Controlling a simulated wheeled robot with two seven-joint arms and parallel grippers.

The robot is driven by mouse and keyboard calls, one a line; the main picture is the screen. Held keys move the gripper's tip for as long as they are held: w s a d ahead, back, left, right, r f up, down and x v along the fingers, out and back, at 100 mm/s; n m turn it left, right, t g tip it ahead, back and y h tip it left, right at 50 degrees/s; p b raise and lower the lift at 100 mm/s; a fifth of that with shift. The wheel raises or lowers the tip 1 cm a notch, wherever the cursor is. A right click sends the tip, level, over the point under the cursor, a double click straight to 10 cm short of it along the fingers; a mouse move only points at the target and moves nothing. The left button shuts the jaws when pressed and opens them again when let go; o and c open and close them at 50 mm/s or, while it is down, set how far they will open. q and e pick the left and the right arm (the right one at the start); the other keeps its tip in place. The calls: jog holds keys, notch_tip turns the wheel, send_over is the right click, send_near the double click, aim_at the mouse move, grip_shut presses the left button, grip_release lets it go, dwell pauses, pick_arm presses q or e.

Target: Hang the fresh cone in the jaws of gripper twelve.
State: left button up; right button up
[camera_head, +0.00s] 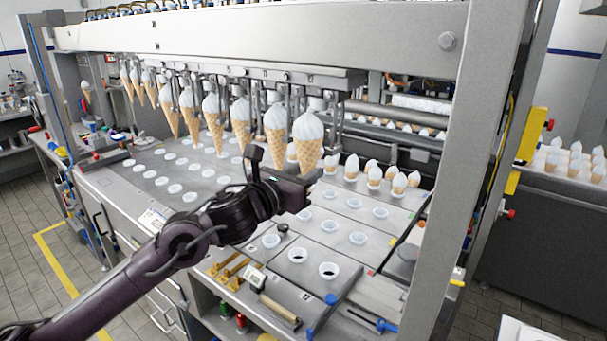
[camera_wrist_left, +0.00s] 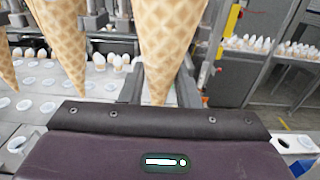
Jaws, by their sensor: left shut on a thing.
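My left gripper (camera_head: 292,182) is under the right end of a row of hanging cones. It is shut on the lower part of a cone (camera_head: 308,135), a waffle cone with a white top, upright with the tip down. In the left wrist view the held cone (camera_wrist_left: 170,40) stands between the two fingers (camera_wrist_left: 160,92). The machine's end jaws (camera_head: 322,98) are right at its white top; I cannot tell whether they touch or grip it. A neighbouring cone (camera_head: 276,132) hangs close on the left. My right gripper is not in view.
Several more cones (camera_head: 240,120) hang in the row to the left. Below is a plate (camera_head: 345,228) with round cups. Small cones (camera_head: 375,175) stand behind, right of the gripper. A frame post (camera_head: 470,150) rises at the right, and a beam (camera_head: 300,40) crosses above.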

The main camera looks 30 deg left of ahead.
pick_arm(q)
jog(key=shift+w+d+b, duration=0.15)
jog(key=shift+w+b, duration=0.15)
jog(key=shift+w, duration=1.65)
jog(key=shift+b, duration=0.3)
jog(key=shift+s+f+b, duration=0.1)
jog(key=shift+f+b, duration=0.35)
jog(key=shift+b, duration=0.25)
dwell(0.7)
jog(key=o, duration=1.1)
